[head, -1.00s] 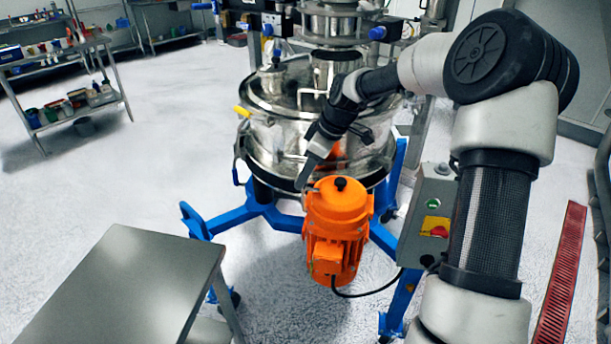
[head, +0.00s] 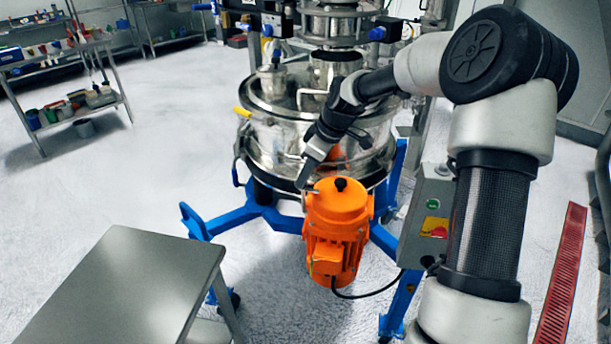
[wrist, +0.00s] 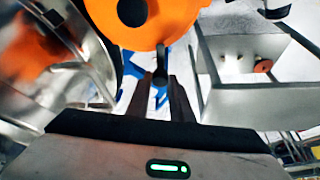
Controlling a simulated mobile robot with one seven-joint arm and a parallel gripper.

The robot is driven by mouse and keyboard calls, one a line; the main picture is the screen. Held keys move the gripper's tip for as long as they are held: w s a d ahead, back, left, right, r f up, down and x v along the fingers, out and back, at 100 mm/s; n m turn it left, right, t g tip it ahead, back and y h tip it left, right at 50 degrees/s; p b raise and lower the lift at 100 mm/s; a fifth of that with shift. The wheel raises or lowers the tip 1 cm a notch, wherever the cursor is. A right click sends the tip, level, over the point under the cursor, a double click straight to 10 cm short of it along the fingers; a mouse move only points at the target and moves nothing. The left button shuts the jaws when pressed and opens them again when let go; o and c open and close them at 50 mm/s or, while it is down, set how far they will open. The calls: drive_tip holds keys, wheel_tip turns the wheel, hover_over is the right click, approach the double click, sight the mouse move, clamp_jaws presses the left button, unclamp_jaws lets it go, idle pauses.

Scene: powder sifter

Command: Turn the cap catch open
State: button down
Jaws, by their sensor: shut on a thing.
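The orange motor (head: 338,210) with a black knob (head: 341,184) on top hangs at the front of the steel sifter body (head: 275,135). My gripper (head: 304,181) points down beside the motor's upper left edge in the head view. In the wrist view, the orange housing (wrist: 150,30) fills the upper middle, and my gripper's dark fingers (wrist: 172,90) reach up to its edge. They are shut on a small dark piece (wrist: 161,62) at that edge, which seems to be the cap catch.
A grey steel table (head: 135,285) stands at the front left. A control box (head: 428,215) with a red and yellow switch is right of the motor. Blue frame legs (head: 250,208) spread below. A black cable runs from the motor.

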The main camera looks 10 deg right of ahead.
drive_tip(key=m+b, duration=0.1)
drive_tip(key=m, duration=0.1)
drive_tip(key=m+t+h, duration=0.1)
drive_tip(key=shift+s+a+m+b, duration=0.1)
drive_tip(key=shift+a+m+b, duration=0.1)
drive_tip(key=shift+m+b, duration=0.2)
drive_tip(key=m+h+b, duration=0.1)
drive_tip(key=m, duration=0.1)
drive_tip(key=m+t, duration=0.1)
drive_tip(key=m, duration=0.1)
drive_tip(key=shift+a+m+h+b, duration=0.2)
drive_tip(key=shift+m+h+b, duration=0.1)
drive_tip(key=shift+h+b, duration=0.1)
drive_tip(key=m+h+b, duration=0.1)
drive_tip(key=m, duration=0.1)
drive_tip(key=m+h, duration=0.1)
drive_tip(key=m, duration=0.2)
drive_tip(key=shift+a+b, duration=0.15)
drive_tip(key=shift+b, duration=0.2)
drive_tip(key=shift+m+g+h, duration=0.3)
drive_tip(key=shift+m+h, duration=0.3)
drive_tip(key=shift+m, duration=1.2)
drive_tip(key=c, duration=1.6)
unclamp_jaws()
